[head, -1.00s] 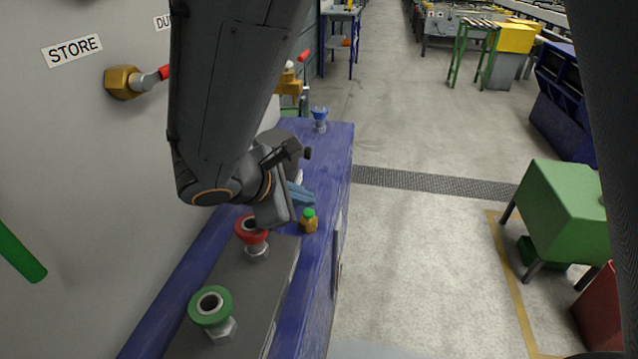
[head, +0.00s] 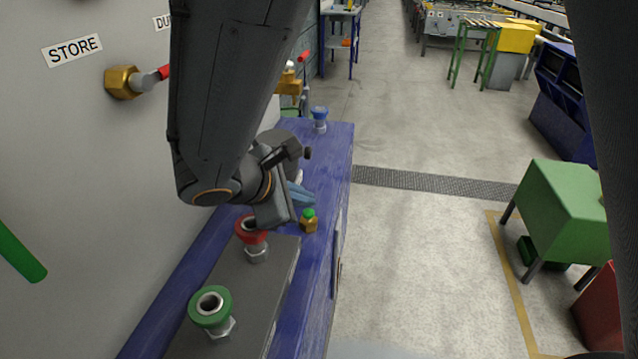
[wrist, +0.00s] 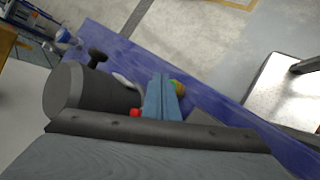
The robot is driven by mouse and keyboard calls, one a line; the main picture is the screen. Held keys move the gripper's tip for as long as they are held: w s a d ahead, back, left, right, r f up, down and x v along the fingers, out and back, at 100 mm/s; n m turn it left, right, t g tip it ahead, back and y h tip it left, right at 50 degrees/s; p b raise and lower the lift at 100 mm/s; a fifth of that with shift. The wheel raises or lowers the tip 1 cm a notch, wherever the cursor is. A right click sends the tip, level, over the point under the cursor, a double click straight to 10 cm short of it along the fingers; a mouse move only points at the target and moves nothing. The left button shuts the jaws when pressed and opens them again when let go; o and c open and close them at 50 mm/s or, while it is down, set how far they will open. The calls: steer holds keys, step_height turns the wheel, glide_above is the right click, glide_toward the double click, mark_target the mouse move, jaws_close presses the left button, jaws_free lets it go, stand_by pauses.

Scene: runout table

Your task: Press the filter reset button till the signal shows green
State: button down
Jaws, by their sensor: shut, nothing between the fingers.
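My gripper (head: 310,198) is shut and empty, its blue fingers low over the blue bench top. In the wrist view the fingers (wrist: 161,78) lie side by side. A small brass-coloured fitting with a green top (head: 308,220) stands just in front of the fingertips in the head view. In the wrist view a yellow-green piece (wrist: 179,88) shows right beside the fingers, and a small red spot (wrist: 136,113) shows to their left. No label is readable on these, so I cannot tell which is the filter reset button or the signal. Contact with the fingers is unclear.
A red-ringed fitting (head: 251,231) and a green-ringed fitting (head: 210,308) stand on a grey plate near me. A blue-topped fitting (head: 320,116) stands at the bench's far end. A grey panel with a STORE label (head: 75,49) rises at left.

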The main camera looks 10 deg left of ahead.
mark_target(305, 218)
steer(key=shift+f, duration=0.1)
steer(key=shift+f+b, duration=0.3)
steer(key=shift+f, duration=0.05)
steer(key=shift+f+b, duration=0.4)
steer(key=shift+f, duration=0.1)
stand_by(0.6)
stand_by(0.4)
steer(key=shift+r+p, duration=0.75)
steer(key=shift+r, duration=0.2)
step_height(305, 218, up, 5)
steer(key=p, duration=0.3)
steer(key=shift+p, duration=0.4)
